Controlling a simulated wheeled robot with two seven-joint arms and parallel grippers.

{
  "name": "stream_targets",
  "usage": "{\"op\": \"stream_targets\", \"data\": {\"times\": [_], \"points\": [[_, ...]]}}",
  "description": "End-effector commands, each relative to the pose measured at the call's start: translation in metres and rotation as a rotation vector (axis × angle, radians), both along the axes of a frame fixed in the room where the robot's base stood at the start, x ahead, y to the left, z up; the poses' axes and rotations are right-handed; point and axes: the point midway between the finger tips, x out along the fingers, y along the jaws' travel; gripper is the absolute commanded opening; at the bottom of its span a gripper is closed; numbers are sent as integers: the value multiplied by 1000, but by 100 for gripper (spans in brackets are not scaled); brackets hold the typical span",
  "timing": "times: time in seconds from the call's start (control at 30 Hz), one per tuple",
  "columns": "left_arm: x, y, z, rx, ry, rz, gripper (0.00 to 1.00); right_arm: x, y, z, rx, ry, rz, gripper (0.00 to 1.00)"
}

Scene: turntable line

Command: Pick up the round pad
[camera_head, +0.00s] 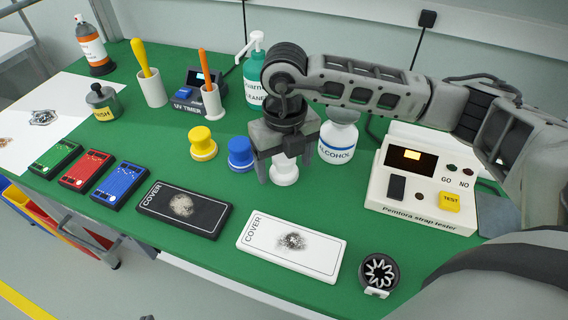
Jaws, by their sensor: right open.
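Three round knob-shaped pieces stand in a row on the green bench top: a yellow one (203,144), a blue one (240,153) and a white one (285,175). I cannot tell for sure which is the round pad. My right gripper (282,160) points down over the white piece with its fingers apart. The gripper hides the white piece's upper part, and I cannot tell whether a finger touches it. The blue piece stands close to the left of the gripper. My left gripper is not in view.
An alcohol bottle (338,145) stands close right of the gripper, a cleaner bottle (254,85) behind. A strap tester (420,190) is at the right. A black cover (160,203) and a white cover (262,240) lie in front. Bare green mat (320,200) shows between.

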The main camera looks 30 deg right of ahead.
Motion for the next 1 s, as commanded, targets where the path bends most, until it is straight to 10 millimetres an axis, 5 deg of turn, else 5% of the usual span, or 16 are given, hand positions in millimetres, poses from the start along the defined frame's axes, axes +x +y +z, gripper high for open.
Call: {"op": "stream_targets", "data": {"times": [0.1, 0.27, 0.73, 1.0], "points": [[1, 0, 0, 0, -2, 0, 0, 0, 0, 0, 0, 0, 0, 70], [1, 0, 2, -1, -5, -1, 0, 0, 0, 0, 1, 0, 0, 27], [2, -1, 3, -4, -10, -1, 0, 1, 0, 6, 2, -3, 0, 27], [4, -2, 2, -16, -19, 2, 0, 0, 10, 42, 6, -6, 6, 27]]}}
